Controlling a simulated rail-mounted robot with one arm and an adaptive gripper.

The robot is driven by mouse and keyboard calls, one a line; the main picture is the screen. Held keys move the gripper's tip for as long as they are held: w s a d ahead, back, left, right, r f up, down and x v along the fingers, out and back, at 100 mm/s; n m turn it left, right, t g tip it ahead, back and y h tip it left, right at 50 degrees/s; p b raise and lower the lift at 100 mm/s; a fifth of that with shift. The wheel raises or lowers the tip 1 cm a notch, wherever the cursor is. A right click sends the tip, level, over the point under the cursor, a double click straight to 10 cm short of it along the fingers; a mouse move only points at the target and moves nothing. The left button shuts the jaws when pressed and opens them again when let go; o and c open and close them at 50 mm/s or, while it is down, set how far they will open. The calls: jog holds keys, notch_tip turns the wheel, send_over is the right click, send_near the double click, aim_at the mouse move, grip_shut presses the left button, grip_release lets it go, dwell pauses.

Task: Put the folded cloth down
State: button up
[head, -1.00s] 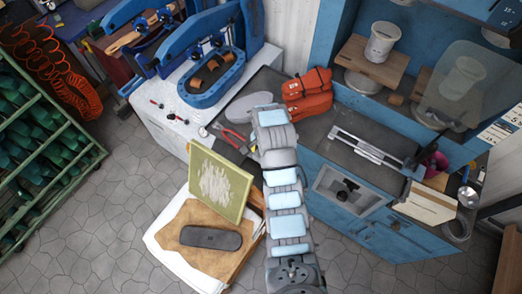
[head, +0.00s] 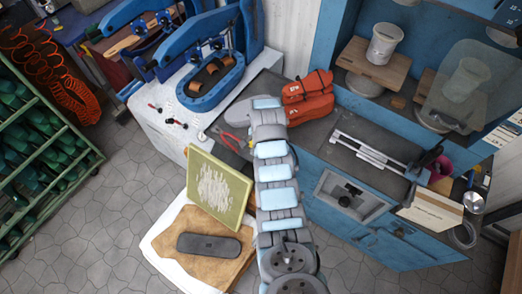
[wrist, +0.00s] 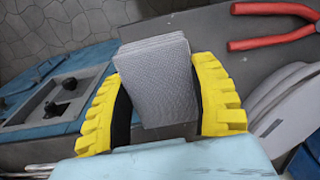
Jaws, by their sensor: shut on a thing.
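The folded cloth (wrist: 158,82) is a grey, finely textured, layered block in the wrist view. It stands between the two yellow fingers of my gripper (wrist: 165,105), which are shut on it from both sides. Behind it is the dark grey counter top (wrist: 262,62); whether the cloth touches the counter I cannot tell. In the head view my arm reaches over the counter (head: 318,140), and the gripper and cloth are hidden under it.
Red-handled pliers (head: 229,141) lie left of my arm; their handles show in the wrist view (wrist: 275,27). A grey rounded flat thing (head: 237,111) lies nearby. Orange-red bags (head: 307,100) stand right of the arm's end. A metal bar fixture (head: 372,150) lies further right.

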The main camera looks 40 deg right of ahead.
jog(key=shift+w+d+f, duration=0.25)
jog(key=shift+w+f, duration=0.05)
jog(key=shift+w, duration=0.05)
jog(key=shift+w+f, duration=0.1)
jog(key=shift+f, duration=0.2)
jog(key=shift+w+d+f, duration=0.1)
jog(key=shift+d+f, duration=0.05)
jog(key=shift+w+f, duration=0.1)
jog(key=shift+f, duration=0.45)
jog(key=shift+f+b, duration=0.4)
jog(key=shift+f, duration=0.7)
jog(key=o, duration=1.2)
jog(key=shift+f, duration=0.1)
